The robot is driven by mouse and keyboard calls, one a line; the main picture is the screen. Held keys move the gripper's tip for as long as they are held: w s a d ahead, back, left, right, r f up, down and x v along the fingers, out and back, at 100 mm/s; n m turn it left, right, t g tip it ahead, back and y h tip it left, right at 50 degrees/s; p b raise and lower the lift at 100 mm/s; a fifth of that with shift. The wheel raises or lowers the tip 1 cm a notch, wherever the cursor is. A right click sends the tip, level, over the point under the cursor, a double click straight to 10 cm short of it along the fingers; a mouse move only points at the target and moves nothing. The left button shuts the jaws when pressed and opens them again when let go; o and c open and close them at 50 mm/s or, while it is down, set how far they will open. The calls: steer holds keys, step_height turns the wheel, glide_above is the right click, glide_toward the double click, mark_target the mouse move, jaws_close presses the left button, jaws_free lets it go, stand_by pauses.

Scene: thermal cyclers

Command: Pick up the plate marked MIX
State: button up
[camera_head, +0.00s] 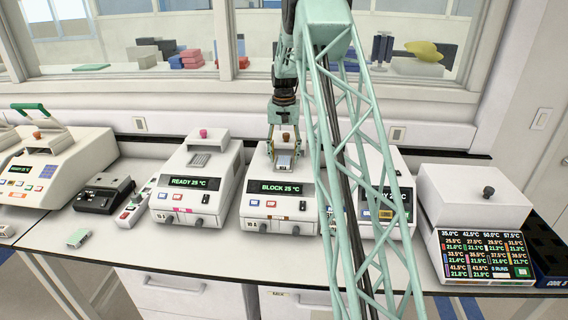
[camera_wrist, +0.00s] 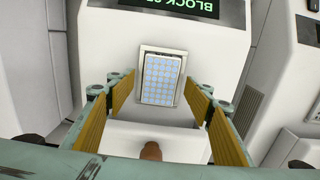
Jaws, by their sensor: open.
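A small plate (camera_wrist: 160,80) with a blue and white well grid sits in the block recess of a white thermal cycler (camera_head: 276,222) whose display reads BLOCK 25 °C. It also shows small in the head view (camera_head: 284,160). No MIX marking can be read on it. My gripper (camera_head: 285,142) is open above this cycler. In the wrist view the two yellow-padded fingers (camera_wrist: 161,100) stand on the left and right of the plate, apart from it, with nothing between them in their grip. The cycler's brown lid knob (camera_wrist: 151,151) shows below the plate.
A cycler reading READY 25 °C (camera_head: 196,187) stands to the left, and another (camera_head: 385,205) to the right, partly hidden by my arm. A white unit with a multi-temperature screen (camera_head: 485,255) is farther right.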

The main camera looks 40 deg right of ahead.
steer(key=shift+f, duration=0.35)
steer(key=shift+c, duration=0.8)
steer(key=c, duration=0.8)
